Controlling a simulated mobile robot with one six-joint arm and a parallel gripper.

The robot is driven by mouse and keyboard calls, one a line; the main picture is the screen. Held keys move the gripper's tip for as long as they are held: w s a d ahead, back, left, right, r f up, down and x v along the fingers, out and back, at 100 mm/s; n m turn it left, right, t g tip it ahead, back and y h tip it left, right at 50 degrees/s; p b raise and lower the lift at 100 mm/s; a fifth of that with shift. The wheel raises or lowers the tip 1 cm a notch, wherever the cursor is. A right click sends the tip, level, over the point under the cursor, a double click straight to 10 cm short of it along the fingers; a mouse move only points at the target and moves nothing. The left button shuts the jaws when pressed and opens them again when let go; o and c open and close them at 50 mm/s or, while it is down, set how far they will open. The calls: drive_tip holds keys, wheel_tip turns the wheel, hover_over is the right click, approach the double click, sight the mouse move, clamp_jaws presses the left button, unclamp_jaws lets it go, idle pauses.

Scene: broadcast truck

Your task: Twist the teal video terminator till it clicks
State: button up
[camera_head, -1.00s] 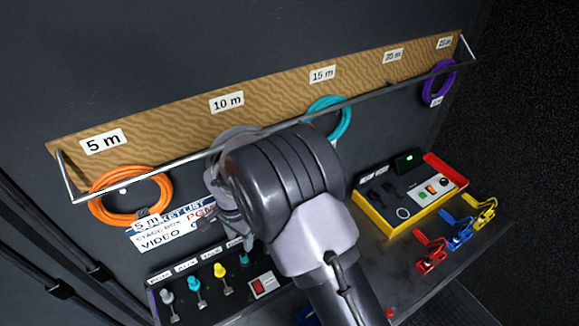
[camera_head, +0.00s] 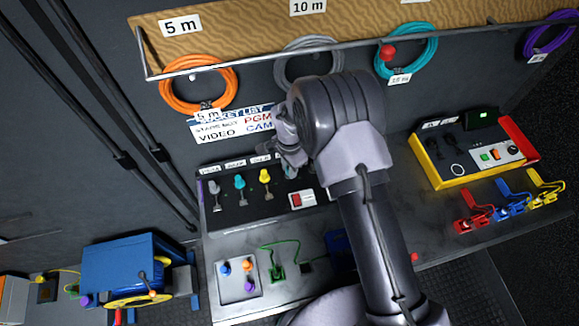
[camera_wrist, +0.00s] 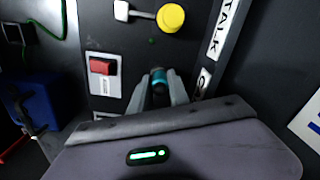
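One teal connector (camera_head: 239,182) stands between a grey one and a yellow one. The other, to the right of the yellow one, is a teal terminator (camera_head: 291,172), partly hidden by my gripper (camera_head: 290,152). In the wrist view the teal terminator (camera_wrist: 158,77) sits between the two grey fingertips of my gripper (camera_wrist: 159,84). The fingers flank it closely; I cannot tell whether they touch it. Which teal piece is the video one is unreadable.
A yellow connector (camera_wrist: 171,18) and a red rocker switch (camera_wrist: 103,66) are close to my gripper. Coiled cables hang on a rail above, including an orange coil (camera_head: 198,82). A blue cable reel (camera_head: 130,272) stands at lower left, a yellow-edged control box (camera_head: 470,150) at right.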

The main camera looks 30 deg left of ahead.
clamp_jaws()
drive_tip(key=shift+m+b, duration=2.65)
drive_tip(key=shift+m, duration=0.55)
